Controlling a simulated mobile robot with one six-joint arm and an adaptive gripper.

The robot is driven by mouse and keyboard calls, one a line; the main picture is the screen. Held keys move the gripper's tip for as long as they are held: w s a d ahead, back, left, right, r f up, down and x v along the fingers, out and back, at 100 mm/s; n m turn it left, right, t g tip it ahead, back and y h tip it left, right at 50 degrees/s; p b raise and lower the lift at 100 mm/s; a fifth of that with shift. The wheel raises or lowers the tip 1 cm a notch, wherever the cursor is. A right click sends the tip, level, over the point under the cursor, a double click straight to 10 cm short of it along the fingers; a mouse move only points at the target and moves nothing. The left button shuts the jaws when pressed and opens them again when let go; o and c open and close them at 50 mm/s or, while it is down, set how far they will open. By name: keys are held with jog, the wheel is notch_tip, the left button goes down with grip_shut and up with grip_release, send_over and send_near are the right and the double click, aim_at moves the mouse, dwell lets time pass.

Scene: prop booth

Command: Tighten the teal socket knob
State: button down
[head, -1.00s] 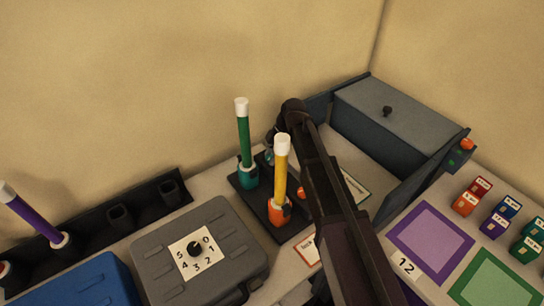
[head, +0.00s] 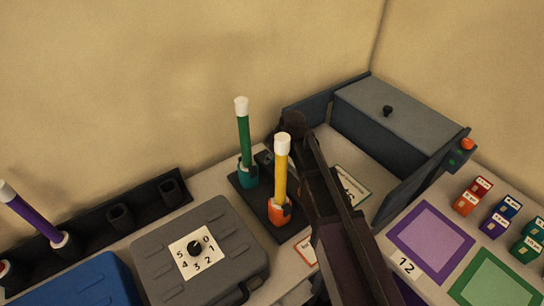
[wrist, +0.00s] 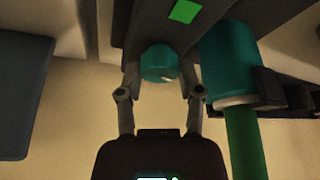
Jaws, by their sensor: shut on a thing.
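The teal socket knob (wrist: 160,60) is a short teal cylinder on the side of the dark base, between the fingers of my gripper (wrist: 161,78) in the wrist view. My gripper is shut on it. Beside it, the teal socket (wrist: 229,58) holds a green tube (wrist: 241,140). In the head view the teal socket (head: 248,176) stands on the dark base with the green tube (head: 243,138) upright in it. My arm hides the knob there. A bright green square (wrist: 185,11) shows on the base near the knob.
An orange socket (head: 279,212) with a yellow tube (head: 281,178) stands close in front, right beside my arm. A grey case (head: 215,262) with a numbered dial lies to the left. A grey bin (head: 400,115) is behind on the right. A card (head: 352,186) lies right of my arm.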

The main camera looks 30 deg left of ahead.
jog(key=shift+s+d+m, duration=0.1)
jog(key=shift+s+m, duration=0.15)
jog(key=shift+m, duration=0.15)
jog(key=shift+c, duration=1.3)
grip_release()
jog(key=shift+w, duration=0.1)
